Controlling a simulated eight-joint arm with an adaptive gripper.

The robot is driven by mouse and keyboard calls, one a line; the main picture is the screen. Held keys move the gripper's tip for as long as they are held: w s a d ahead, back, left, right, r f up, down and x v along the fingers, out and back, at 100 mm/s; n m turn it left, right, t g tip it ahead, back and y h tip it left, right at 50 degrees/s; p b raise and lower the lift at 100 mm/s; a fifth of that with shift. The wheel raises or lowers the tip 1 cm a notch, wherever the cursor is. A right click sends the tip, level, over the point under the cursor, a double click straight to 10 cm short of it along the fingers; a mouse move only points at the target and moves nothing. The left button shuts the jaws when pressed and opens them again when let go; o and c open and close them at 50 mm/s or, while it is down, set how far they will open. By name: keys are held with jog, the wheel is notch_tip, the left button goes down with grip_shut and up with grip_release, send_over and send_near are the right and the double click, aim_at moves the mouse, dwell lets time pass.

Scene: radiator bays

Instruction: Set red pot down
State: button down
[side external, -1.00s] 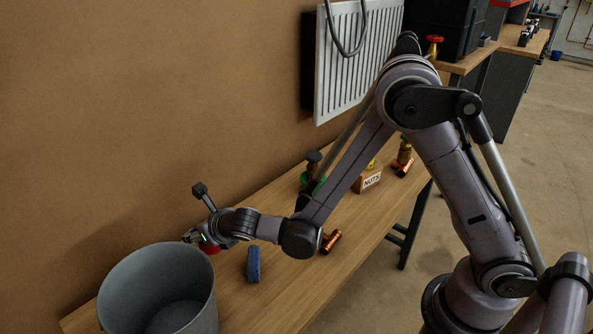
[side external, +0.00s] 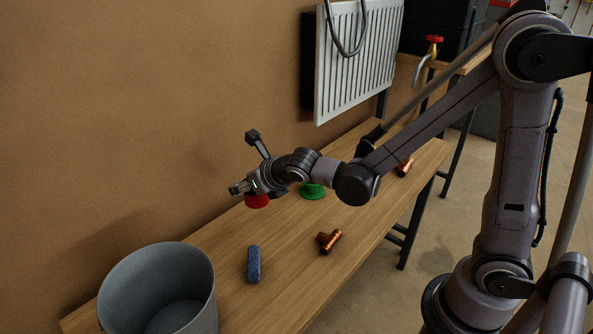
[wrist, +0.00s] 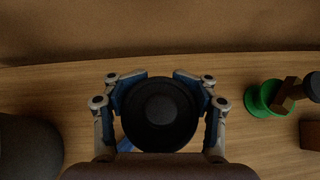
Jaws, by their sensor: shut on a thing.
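The red pot (side external: 257,201) hangs under my gripper (side external: 246,188) near the wall side of the wooden bench. It looks to be a little above the bench, but the gap is hard to judge. In the wrist view my gripper (wrist: 160,88) has its fingers shut around a dark round shape, seen from above, where the pot is; no red shows there. The pot looks roughly upright.
A grey bucket (side external: 207,300) stands front left. A radiator (side external: 360,60) hangs behind. Bare wood lies between the blue block and the green pot.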

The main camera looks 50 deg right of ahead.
jog(key=s+d+r+m+h, duration=0.2)
jog(key=s+d+r, duration=0.3)
jog(key=s+d, duration=0.1)
jog(key=shift+d+f+m, duration=0.15)
jog(key=shift+m, duration=0.15)
jog(key=m+g+h, duration=0.5)
jog(key=m+g, duration=1.2)
jog(key=m, duration=0.5)
send_over(363, 217)
notch_tip(363, 217, down, 11)
jog(key=shift+f, duration=2.95)
jog(key=shift+f, duration=0.6)
